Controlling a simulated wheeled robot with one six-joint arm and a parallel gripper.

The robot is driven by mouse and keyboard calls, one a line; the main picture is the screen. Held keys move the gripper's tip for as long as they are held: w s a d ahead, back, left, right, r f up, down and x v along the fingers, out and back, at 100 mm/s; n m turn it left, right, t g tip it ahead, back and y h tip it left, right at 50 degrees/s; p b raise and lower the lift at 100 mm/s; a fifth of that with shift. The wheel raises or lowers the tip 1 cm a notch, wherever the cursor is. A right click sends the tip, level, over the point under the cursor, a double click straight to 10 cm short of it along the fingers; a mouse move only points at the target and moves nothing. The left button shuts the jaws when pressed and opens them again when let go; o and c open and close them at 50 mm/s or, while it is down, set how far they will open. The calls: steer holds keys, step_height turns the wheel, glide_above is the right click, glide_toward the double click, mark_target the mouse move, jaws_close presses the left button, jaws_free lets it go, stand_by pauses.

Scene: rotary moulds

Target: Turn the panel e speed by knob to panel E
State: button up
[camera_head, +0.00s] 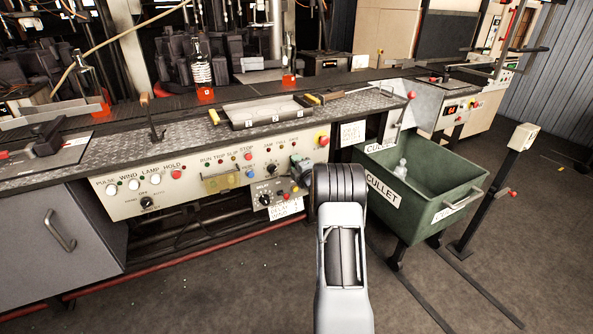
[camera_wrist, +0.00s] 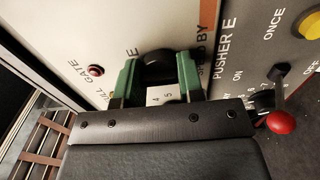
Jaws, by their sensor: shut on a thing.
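My gripper (camera_wrist: 160,82) is shut on a black round knob (camera_wrist: 157,66) on the pale control panel (camera_wrist: 115,28), with a green finger on each side. The knob's pointer direction cannot be told. In the head view my gripper (camera_head: 299,166) is at the right end of the long front panel (camera_head: 190,170), and the held knob is hidden there.
A lever with a red ball (camera_wrist: 281,122) stands close right of my gripper. A yellow button (camera_wrist: 312,24) and a red lamp (camera_wrist: 95,70) are nearby. A small grey box (camera_head: 268,193) juts out below the panel. A green cullet bin (camera_head: 427,210) stands right of my arm.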

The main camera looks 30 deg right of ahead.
steer(key=m+b, duration=0.1)
steer(key=m, duration=0.4)
steer(key=shift+m+b, duration=0.3)
steer(key=shift+m, duration=0.1)
stand_by(0.3)
steer(key=o, duration=0.9)
steer(key=s, duration=0.4)
steer(key=s+a, duration=0.1)
steer(key=s, duration=0.4)
steer(key=s+a+p, duration=0.1)
steer(key=s, duration=0.3)
steer(key=shift+s, duration=0.35)
